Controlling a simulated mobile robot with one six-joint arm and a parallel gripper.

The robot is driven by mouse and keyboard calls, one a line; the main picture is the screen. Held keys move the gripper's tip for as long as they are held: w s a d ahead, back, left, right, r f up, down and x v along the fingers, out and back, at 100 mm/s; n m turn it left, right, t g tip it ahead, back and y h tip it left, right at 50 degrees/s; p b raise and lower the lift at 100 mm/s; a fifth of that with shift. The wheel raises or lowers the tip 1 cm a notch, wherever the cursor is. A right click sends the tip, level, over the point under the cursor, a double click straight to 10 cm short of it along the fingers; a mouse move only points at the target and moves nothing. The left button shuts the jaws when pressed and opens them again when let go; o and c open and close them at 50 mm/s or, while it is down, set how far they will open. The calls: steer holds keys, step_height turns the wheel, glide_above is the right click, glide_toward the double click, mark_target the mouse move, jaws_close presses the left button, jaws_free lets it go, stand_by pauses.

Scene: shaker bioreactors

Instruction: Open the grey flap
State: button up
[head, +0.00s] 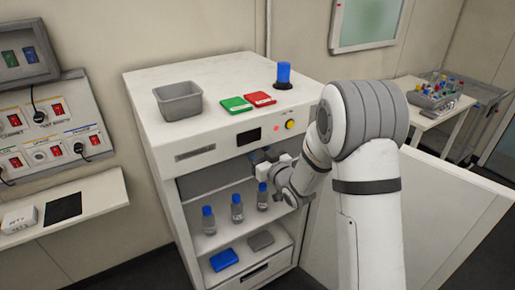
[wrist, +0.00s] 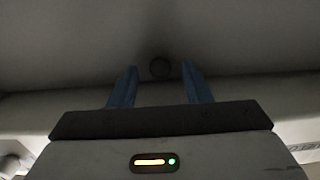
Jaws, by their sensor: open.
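The grey flap (head: 212,178) is a flat grey panel across the upper part of the open cabinet, above the bottle shelf. It looks closed.
Blue-capped bottles (head: 237,208) stand on the shelf just below my gripper. A blue box (head: 224,260) and a grey box (head: 261,241) lie lower down. The cabinet door (head: 440,225) stands open at the right. A grey bin (head: 178,103) stands on the cabinet top.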

steer(key=shift+w+a, duration=0.2)
steer(key=shift+w, duration=0.05)
jaws_close()
stand_by(0.3)
steer(key=shift+d, duration=0.1)
